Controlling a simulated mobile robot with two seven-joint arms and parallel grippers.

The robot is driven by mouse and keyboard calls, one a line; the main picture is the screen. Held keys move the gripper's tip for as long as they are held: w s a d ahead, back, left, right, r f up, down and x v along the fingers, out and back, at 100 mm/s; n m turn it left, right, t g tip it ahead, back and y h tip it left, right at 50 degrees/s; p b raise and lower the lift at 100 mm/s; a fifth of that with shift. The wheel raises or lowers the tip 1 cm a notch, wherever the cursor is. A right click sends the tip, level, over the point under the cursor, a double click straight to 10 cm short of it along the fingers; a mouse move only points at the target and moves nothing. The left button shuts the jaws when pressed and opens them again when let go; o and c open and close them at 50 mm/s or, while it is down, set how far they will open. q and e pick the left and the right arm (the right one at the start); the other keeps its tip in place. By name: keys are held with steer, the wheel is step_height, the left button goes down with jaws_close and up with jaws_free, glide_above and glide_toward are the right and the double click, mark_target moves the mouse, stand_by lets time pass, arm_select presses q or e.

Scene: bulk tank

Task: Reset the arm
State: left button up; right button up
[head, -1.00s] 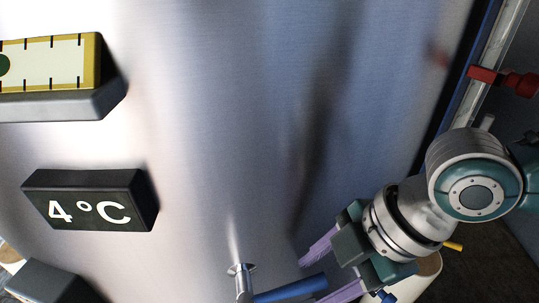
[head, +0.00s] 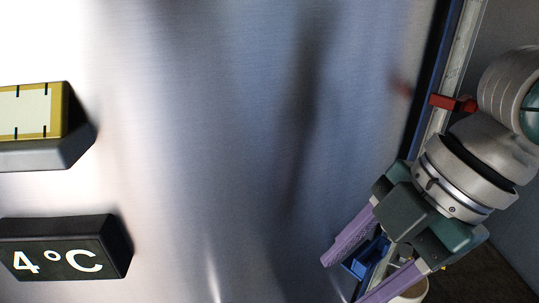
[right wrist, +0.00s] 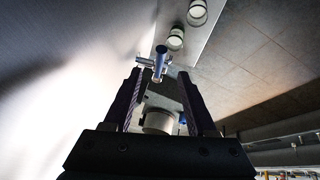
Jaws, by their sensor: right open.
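My right gripper (head: 345,280) comes in from the right in the head view. Its two purple fingers are spread apart and point down and left, in front of the steel tank (head: 230,130). Nothing is held between them. In the right wrist view the open fingers (right wrist: 160,82) stand either side of a tap with a blue handle (right wrist: 160,62), which lies beyond the fingertips. I cannot tell how far away it is. My left gripper is not in view.
A black 4°C display (head: 68,250) and a yellow-edged gauge box (head: 38,115) stick out from the tank at left. A red fitting (head: 453,103) sits on the upright tube (head: 437,118) beside my right arm. A blue object (head: 366,258) shows behind the fingers.

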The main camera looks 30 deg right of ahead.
stand_by(0.3)
steer(key=s+a+m+t, duration=0.1)
steer(key=s+a+m, duration=0.15)
steer(key=a, duration=0.55)
steer(key=s+d+f+m+h, duration=0.2)
steer(key=s+d+m+h, duration=0.2)
steer(key=s+d+m, duration=0.65)
steer(key=w+a+r+m+p, duration=0.1)
steer(key=w+r+p, duration=0.1)
steer(key=r+p, duration=1.3)
steer(key=w+a+r+m+p, duration=0.1)
steer(key=w+r+p, duration=0.1)
steer(key=r+p, duration=1.3)
steer(key=shift+a, duration=0.2)
steer(key=shift+w+f, duration=0.1)
